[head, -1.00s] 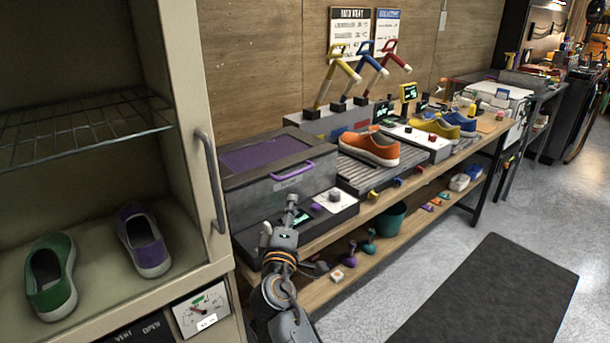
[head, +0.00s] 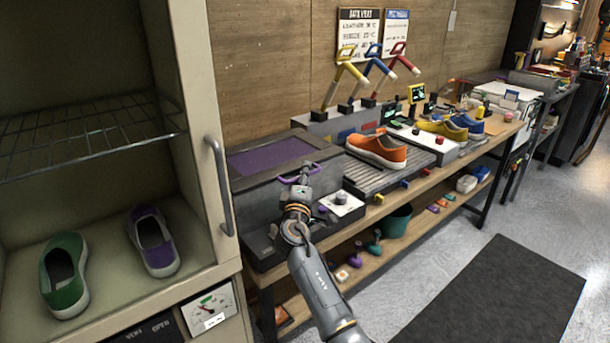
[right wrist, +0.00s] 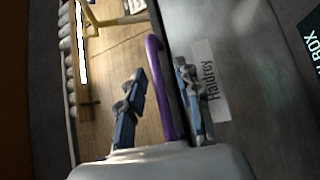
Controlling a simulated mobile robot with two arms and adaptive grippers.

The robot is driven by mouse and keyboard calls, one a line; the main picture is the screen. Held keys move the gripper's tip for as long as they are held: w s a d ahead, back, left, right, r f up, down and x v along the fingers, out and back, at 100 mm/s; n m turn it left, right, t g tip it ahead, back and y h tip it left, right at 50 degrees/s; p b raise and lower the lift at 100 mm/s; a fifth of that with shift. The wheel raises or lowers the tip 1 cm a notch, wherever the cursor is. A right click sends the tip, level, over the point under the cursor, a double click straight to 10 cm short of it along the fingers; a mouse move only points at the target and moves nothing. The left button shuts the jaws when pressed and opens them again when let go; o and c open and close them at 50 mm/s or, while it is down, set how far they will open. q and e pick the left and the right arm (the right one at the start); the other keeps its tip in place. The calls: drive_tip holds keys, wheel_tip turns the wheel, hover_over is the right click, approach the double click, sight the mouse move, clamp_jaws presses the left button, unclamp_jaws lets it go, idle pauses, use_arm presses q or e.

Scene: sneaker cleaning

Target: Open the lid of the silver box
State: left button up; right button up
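The silver box (head: 268,205) stands on the bench just right of the open cabinet. Its lid, with a purple panel (head: 268,156) on top, is down. A purple handle (head: 292,178) runs along the lid's front edge; it also shows in the right wrist view (right wrist: 171,90). My right gripper (head: 304,172) is at the handle in the head view. In the right wrist view my right gripper (right wrist: 160,85) has its two blue-grey fingers apart, one on each side of the handle bar. The right-hand finger is close to the box face. My left gripper is not in view.
The cabinet's door handle (head: 219,185) stands close to the box's left side. A control panel with a grey knob (head: 341,198) sits at the box's front right. An orange sneaker (head: 377,151) rests on the ribbed rack beside it.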

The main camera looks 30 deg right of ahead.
clamp_jaws()
idle(0.3)
